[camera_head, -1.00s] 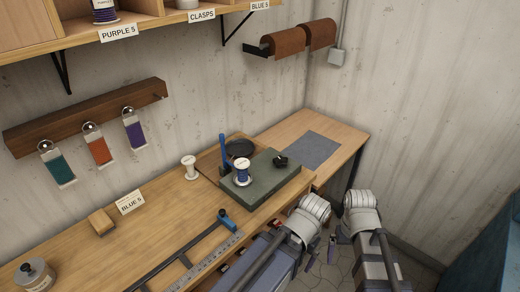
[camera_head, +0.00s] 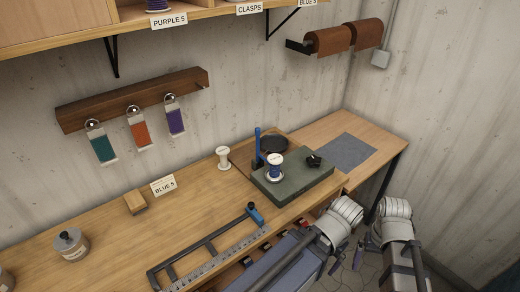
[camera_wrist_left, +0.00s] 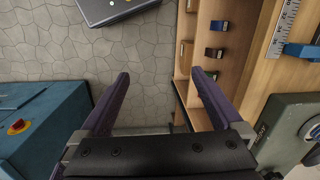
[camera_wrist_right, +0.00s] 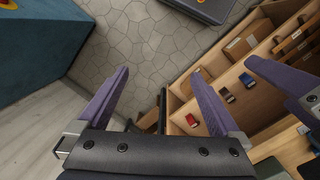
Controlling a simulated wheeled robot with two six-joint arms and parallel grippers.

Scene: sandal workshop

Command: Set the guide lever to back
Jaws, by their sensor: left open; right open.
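A blue upright lever (camera_head: 257,146) stands at the back left edge of a dark green block (camera_head: 292,183) on the bench. It looks about upright; I cannot tell which setting it is in. A blue and white spool (camera_head: 275,167) and a black knob (camera_head: 313,160) are on the block. My right gripper (camera_head: 359,255) hangs low past the bench's front edge; it is open and empty in the right wrist view (camera_wrist_right: 158,74). My left gripper is open and empty in the left wrist view (camera_wrist_left: 160,75), over the floor beside the bench drawers. Both are well away from the lever.
A ruler frame (camera_head: 207,252) with a blue clamp (camera_head: 254,212) lies at the bench front. A white spool (camera_head: 223,158), wooden block (camera_head: 135,202) and jar (camera_head: 71,244) stand on the bench (camera_head: 200,205). Open drawers (camera_wrist_left: 210,60) stick out below.

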